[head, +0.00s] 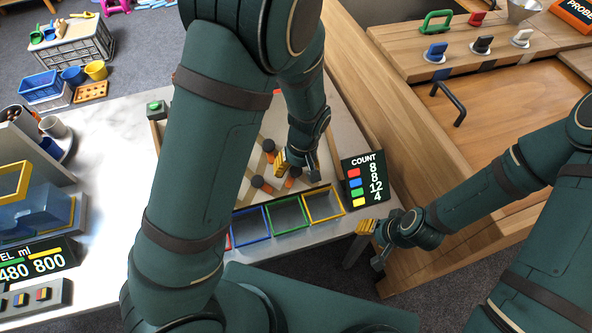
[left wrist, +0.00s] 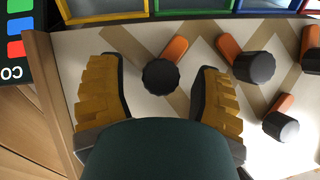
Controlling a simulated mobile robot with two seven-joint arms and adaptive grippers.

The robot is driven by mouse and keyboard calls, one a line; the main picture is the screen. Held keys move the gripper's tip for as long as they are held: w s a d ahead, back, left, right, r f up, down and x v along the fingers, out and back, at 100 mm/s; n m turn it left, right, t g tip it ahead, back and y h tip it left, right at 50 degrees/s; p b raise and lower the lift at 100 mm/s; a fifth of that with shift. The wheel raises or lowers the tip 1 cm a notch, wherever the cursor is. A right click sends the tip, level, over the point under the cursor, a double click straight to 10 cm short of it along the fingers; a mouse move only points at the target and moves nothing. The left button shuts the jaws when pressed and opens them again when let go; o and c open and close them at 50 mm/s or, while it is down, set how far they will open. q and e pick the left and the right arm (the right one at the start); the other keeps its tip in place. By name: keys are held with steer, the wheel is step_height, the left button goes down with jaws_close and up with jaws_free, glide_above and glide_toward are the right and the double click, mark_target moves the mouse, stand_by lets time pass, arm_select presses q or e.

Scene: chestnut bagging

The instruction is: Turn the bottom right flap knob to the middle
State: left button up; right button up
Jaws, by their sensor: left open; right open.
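The flap board (head: 244,168) stands behind a row of coloured bins and carries several dark round knobs with orange flaps. In the left wrist view, which shows the board the other way round, the bottom right knob (left wrist: 160,77) is nearest the yellow bin. Its orange flap (left wrist: 174,48) points up and right there, towards the bins. My left gripper (head: 297,168) is open over this knob; its yellow-padded fingers (left wrist: 160,95) stand on either side, apart from it. In the head view my left gripper mostly hides the knob. My right gripper (head: 373,245) is open and empty, right of the bins.
Other knobs (left wrist: 255,66) and (left wrist: 281,126) sit close beside my left gripper. The yellow bin (head: 323,203), green bin (head: 287,213) and blue bin (head: 252,223) line the front. A count sign (head: 364,178) stands at the right. A wooden cabinet (head: 400,120) is beyond it.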

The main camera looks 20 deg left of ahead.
arm_select(q)
steer(key=shift+f, duration=0.3)
steer(key=shift+s, duration=0.1)
jaws_close()
steer(key=shift+n, duration=0.4)
steer(key=n+t+h+b, duration=0.1)
steer(key=n, duration=0.2)
steer(key=shift+a+h, duration=0.1)
steer(key=shift+h, duration=0.3)
steer(key=shift+s+n+t+h+b, duration=0.1)
steer(key=shift+n+t+h+b, duration=0.5)
steer(key=shift+n, duration=0.9)
